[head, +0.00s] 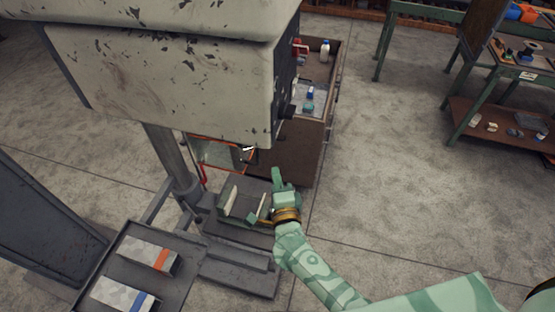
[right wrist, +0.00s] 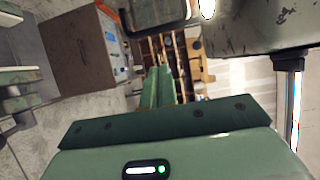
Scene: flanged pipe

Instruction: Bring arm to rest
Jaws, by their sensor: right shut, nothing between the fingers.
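My right arm comes in from the lower right of the head view, pale green with a dark and gold wrist band. My right gripper (head: 277,175) points up and away in the picture, just right of a green vise (head: 232,204) at the foot of a large worn machine (head: 170,75). In the right wrist view the fingers of my right gripper (right wrist: 159,82) are together with nothing between them. I cannot tell whether the gripper touches the vise or machine. My left gripper is not in view.
A brown cabinet (head: 295,155) with bottles on top stands behind the gripper. A tray (head: 190,285) with two striped boxes is at lower left. A green workbench (head: 522,67) stands at upper right. The floor (head: 400,170) between is clear. A lit lamp (right wrist: 207,8) shows above in the wrist view.

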